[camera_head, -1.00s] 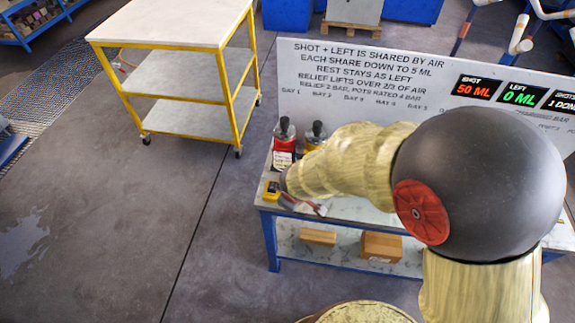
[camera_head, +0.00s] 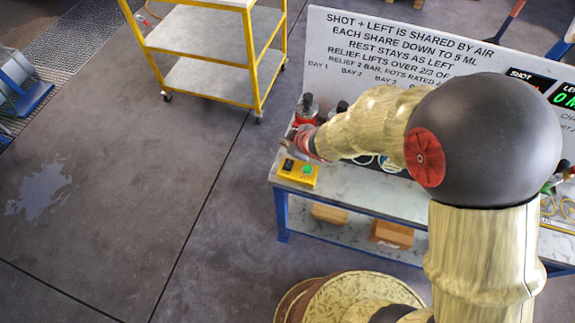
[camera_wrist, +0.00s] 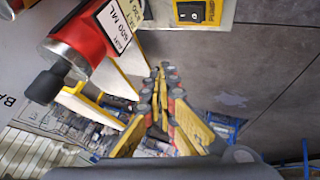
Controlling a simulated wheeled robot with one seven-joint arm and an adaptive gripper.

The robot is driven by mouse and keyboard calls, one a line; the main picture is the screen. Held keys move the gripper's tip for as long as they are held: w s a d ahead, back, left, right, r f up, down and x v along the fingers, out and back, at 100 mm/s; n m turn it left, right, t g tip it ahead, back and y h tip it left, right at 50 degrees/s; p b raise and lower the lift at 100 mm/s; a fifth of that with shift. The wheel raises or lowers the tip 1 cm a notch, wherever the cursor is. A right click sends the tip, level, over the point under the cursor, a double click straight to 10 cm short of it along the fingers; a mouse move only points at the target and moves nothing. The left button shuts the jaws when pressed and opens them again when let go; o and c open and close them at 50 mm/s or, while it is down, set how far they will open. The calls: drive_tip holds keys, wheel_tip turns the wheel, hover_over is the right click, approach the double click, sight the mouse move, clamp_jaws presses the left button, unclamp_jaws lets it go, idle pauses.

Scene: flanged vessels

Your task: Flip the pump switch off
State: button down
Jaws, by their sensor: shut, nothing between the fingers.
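The pump switch (camera_wrist: 190,13) is a black rocker on a yellow plate at the top of the wrist view, beside lettering that reads PUMP. In the head view, the yellow control box (camera_head: 309,179) sits at the left front corner of the bench, with a green button on top. My gripper (camera_head: 289,143) is above and just behind that box. In the wrist view, my gripper (camera_wrist: 161,75) has its fingers together and empty, apart from the switch. Which way the rocker is tipped is too small to tell.
A lettered white board (camera_head: 335,35) stands along the back of the bench (camera_head: 355,191). A yellow trolley (camera_head: 210,75) stands behind left.

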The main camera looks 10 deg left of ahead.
sight(286, 166)
drive_tip(key=shift+s+f+b, duration=0.25)
drive_tip(key=shift+f+b, duration=1.2)
drive_tip(key=shift+b, duration=0.1)
drive_tip(key=shift+s+f+b, duration=0.2)
drive_tip(key=shift+f+b, duration=1.25)
drive_tip(key=shift+b, duration=0.05)
drive_tip(key=shift+s+f+b, duration=0.25)
drive_tip(key=shift+f+b, duration=1.2)
drive_tip(key=shift+b, duration=0.1)
drive_tip(key=shift+f, duration=0.15)
drive_tip(key=shift+f+b, duration=0.25)
drive_tip(key=shift+b, duration=0.1)
drive_tip(key=shift+s+f+b, duration=0.15)
drive_tip(key=shift+f+b, duration=0.15)
drive_tip(key=shift+f, duration=0.05)
drive_tip(key=shift+r, duration=0.1)
drive_tip(key=shift+r+p, duration=0.65)
drive_tip(key=shift+p, duration=0.25)
drive_tip(key=shift+r, duration=0.15)
drive_tip(key=r+p, duration=0.2)
drive_tip(key=w+r+p, duration=0.1)
drive_tip(key=r+p, duration=0.1)
drive_tip(key=p, duration=0.1)
drive_tip(key=shift+r, duration=0.35)
